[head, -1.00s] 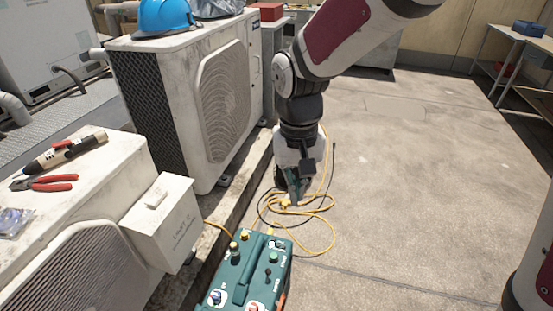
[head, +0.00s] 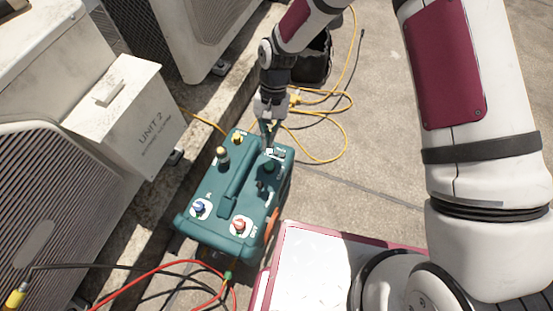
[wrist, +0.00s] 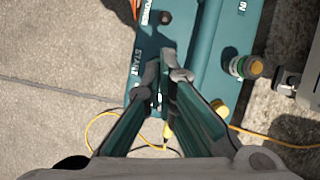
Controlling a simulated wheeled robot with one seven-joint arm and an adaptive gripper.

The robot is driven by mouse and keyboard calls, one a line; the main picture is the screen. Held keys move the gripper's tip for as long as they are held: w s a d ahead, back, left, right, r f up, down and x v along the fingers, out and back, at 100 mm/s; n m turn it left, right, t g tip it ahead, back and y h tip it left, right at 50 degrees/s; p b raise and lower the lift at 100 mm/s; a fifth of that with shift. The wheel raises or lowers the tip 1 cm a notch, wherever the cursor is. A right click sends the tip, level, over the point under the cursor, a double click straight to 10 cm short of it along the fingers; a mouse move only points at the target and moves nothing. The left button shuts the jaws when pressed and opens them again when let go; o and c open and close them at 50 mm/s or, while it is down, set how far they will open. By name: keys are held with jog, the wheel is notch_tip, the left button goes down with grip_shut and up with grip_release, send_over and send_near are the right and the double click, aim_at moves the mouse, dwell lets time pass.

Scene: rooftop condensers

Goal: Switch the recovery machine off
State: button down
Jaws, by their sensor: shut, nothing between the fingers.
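The recovery machine (head: 205,225) is a teal box with a carry handle (head: 236,185), standing on the ground. It carries a blue knob (head: 199,208), a red knob (head: 239,225) and, near its right edge, a small dark switch (head: 260,186). In the wrist view a dark round-tipped switch (wrist: 165,18) stands beside the POWER label (wrist: 147,14); which way it is set I cannot tell. My gripper (head: 269,147) is shut and empty over the machine's far right corner. In the wrist view its fingertips (wrist: 166,74) cover the spot beside the START label (wrist: 135,66). Contact is unclear.
The UNIT 2 box (head: 150,120) and condensers stand left. A yellow cable (head: 330,150) lies coiled behind the machine, near a dark bag or bucket (head: 313,62). Red and black hoses (head: 150,272) run in front. Open concrete (head: 375,170) lies right.

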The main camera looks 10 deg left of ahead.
aim_at(259, 189)
jog(key=shift+w+a+f, duration=0.1)
jog(key=shift+w+f, duration=0.1)
jog(key=shift+f, duration=1.2)
jog(key=shift+b, duration=0.3)
jog(key=b+x, duration=0.3)
jog(key=x, duration=0.7)
jog(key=shift+s+b, duration=0.2)
jog(key=shift+b, duration=0.15)
jog(key=shift+a+r, duration=0.1)
jog(key=shift+r, duration=0.05)
jog(key=shift+s+r, duration=0.15)
